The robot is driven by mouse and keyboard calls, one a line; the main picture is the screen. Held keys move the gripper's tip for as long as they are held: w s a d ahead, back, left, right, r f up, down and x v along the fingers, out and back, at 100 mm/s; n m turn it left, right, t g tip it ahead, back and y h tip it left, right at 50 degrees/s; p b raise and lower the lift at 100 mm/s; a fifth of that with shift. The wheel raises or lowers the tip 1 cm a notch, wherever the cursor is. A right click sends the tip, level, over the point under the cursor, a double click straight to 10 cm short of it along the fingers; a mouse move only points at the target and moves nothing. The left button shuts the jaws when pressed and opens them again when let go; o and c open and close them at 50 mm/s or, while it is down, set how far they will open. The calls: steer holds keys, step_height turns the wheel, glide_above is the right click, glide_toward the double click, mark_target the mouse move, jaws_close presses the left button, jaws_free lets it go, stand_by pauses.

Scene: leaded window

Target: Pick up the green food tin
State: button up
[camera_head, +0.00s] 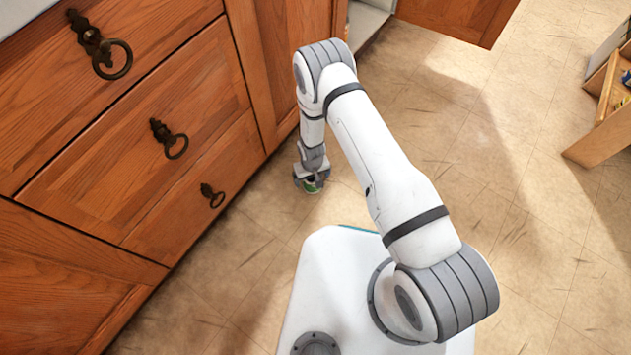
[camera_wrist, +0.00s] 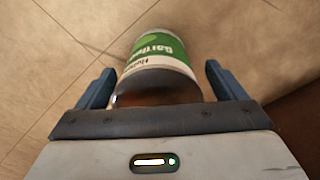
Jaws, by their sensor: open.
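The green food tin (camera_wrist: 157,58) has a green and white label with partly readable lettering. In the wrist view it sits between the two fingers of my gripper (camera_wrist: 155,86), which are open with a gap on each side of it. In the head view my gripper (camera_head: 311,184) is low over the floor next to the cabinet. Only a small green patch of the tin (camera_head: 311,187) shows there, and the rest is hidden by the gripper.
Wooden drawers (camera_head: 150,130) with dark ring handles stand along the left, close to my gripper. A wooden shelf unit (camera_head: 603,143) stands at the far right. A brown surface shows at the lower right in the wrist view.

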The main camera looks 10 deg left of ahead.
steer(key=shift+c, duration=0.2)
steer(key=shift+r, duration=0.1)
steer(key=c, duration=1.4)
steer(key=shift+o, duration=0.2)
steer(key=shift+r, duration=0.1)
